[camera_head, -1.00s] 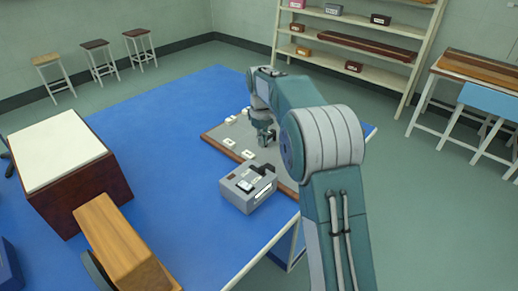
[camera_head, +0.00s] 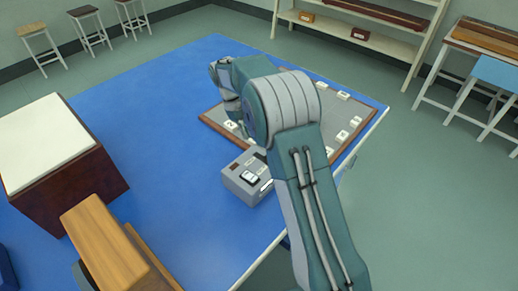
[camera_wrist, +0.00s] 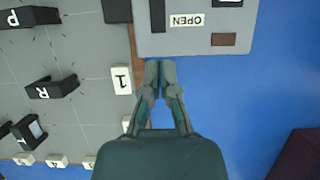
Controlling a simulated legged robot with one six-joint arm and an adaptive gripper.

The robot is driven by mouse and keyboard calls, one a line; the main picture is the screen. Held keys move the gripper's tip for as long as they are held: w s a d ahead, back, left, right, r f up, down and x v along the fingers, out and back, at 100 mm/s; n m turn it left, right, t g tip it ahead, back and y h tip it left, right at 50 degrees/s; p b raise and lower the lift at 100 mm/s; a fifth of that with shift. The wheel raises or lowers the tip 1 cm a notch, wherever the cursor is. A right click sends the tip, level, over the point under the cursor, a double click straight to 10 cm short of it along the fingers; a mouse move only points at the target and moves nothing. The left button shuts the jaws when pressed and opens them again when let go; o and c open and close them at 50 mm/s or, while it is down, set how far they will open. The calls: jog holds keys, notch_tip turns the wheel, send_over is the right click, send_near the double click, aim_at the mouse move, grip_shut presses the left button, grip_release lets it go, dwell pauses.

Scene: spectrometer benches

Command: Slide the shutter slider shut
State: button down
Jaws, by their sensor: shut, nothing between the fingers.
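The shutter unit is a small grey box (camera_head: 243,186) on the blue table, partly covered by my arm in the head view. Its top has dark and white parts; I cannot tell the slider's position there. In the wrist view the box (camera_wrist: 155,35) is cut off at the top edge.
A grey board (camera_head: 213,112) with a brown rim lies beside the box, bearing black lettered blocks (camera_wrist: 52,88) and white number tiles (camera_wrist: 121,80). A brown box with a white top (camera_head: 45,140) stands at the left. Blue tabletop (camera_head: 165,120) between is clear.

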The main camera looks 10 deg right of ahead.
aim_at(256, 155)
jog(key=x, duration=0.3)
jog(key=shift+s+f, duration=0.1)
jog(key=shift+f, duration=0.15)
jog(key=shift+s+d+f, duration=0.25)
jog(key=shift+s+d, duration=0.65)
jog(key=shift+s, duration=0.3)
jog(key=shift+s+d, duration=0.35)
jog(key=shift+s, duration=0.2)
